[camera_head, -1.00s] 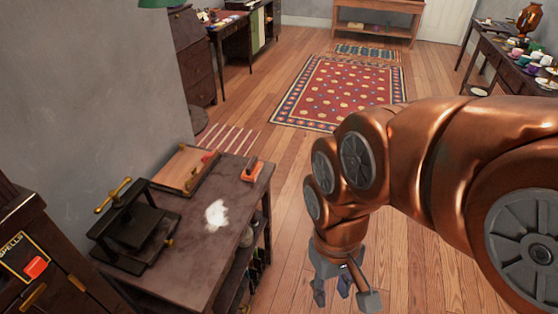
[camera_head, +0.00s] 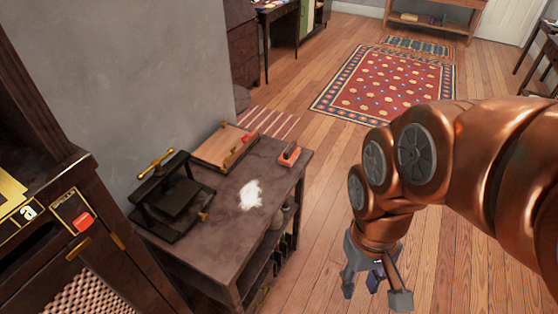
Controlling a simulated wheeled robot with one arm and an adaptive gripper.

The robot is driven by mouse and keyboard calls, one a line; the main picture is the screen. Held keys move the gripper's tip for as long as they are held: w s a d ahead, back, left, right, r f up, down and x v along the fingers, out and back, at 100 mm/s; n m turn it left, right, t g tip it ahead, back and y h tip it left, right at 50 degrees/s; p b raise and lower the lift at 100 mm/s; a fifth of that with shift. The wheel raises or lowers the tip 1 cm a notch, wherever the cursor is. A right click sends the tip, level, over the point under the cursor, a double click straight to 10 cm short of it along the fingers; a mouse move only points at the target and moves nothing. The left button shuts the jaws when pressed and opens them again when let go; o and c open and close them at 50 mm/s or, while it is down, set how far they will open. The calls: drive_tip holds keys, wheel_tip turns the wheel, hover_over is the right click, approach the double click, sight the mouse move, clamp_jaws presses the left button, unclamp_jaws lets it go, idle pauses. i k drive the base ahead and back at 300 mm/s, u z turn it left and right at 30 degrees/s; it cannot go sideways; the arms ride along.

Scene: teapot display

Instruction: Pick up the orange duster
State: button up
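The orange duster (camera_head: 289,154) is a small orange block with a dark underside. It sits near the far right corner of the dark table (camera_head: 190,252), close to its edge. My gripper (camera_head: 375,290) hangs pointing down beyond the table's right side, over the floor. Its fingers are spread and hold nothing that I can see. It is clear of the table and apart from the duster, to its right and lower in the picture.
A white powder patch (camera_head: 250,194) lies on the table left of the duster. A dark cabinet (camera_head: 110,235) is at left. Floor (camera_head: 330,215) right of the table is free.

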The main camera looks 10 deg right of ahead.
sight(288, 158)
drive_tip(key=u, duration=0.05)
drive_tip(key=k, duration=0.6)
drive_tip(key=z, duration=0.2)
drive_tip(key=i, duration=0.65)
drive_tip(key=u, duration=0.75)
drive_tip(key=i, duration=0.55)
drive_tip(key=u, duration=0.65)
